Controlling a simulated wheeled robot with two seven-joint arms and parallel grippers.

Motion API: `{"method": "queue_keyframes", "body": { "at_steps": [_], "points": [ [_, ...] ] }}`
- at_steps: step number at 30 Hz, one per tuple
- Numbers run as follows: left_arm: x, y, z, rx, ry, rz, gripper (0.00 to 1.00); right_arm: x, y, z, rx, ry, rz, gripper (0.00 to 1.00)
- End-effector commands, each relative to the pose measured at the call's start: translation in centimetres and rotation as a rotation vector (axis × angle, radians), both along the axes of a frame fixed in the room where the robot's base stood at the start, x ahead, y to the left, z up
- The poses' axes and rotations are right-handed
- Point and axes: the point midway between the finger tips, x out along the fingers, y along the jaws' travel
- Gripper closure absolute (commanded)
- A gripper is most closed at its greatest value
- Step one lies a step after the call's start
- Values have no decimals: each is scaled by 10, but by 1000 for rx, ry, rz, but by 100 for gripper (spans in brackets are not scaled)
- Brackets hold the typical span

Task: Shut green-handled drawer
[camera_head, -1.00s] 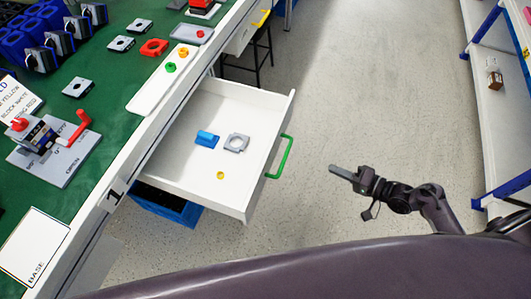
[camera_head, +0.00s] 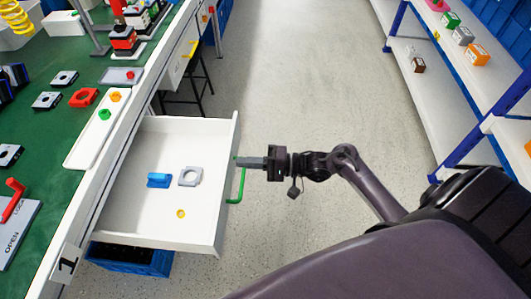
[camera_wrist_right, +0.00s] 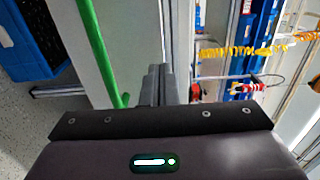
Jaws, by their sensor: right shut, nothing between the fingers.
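The white drawer (camera_head: 130,222) stands pulled out from the green-topped bench in the head view. Its green handle (camera_head: 241,186) is on the front panel, facing right. A blue block, a grey square part and a small yellow ring lie in the drawer. My right gripper (camera_head: 240,162) is shut and empty, its fingertips at the far end of the handle, close to the drawer front. In the right wrist view the shut fingers (camera_wrist_right: 158,84) are just right of the green handle (camera_wrist_right: 96,45). I cannot tell whether they touch it. My left gripper is not in view.
The green bench top (camera_head: 60,140) holds several parts and a white tray (camera_head: 85,145). A blue crate (camera_head: 130,262) is under the drawer. A black stool (camera_head: 185,95) stands beyond it. White shelves (camera_head: 440,95) stand at the right, with clear floor between.

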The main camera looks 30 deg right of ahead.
Motion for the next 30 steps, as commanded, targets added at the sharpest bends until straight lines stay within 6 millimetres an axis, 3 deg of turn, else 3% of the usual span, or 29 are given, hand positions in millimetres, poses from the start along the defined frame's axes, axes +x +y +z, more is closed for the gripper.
{"method": "queue_keyframes", "body": {
  "at_steps": [6,22,30],
  "points": [
    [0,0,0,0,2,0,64,9,13,0,-1,1,-1,100],
    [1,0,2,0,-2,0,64,13,20,0,0,0,0,100],
    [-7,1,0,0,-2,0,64,38,57,2,5,-2,1,100]
  ]
}}
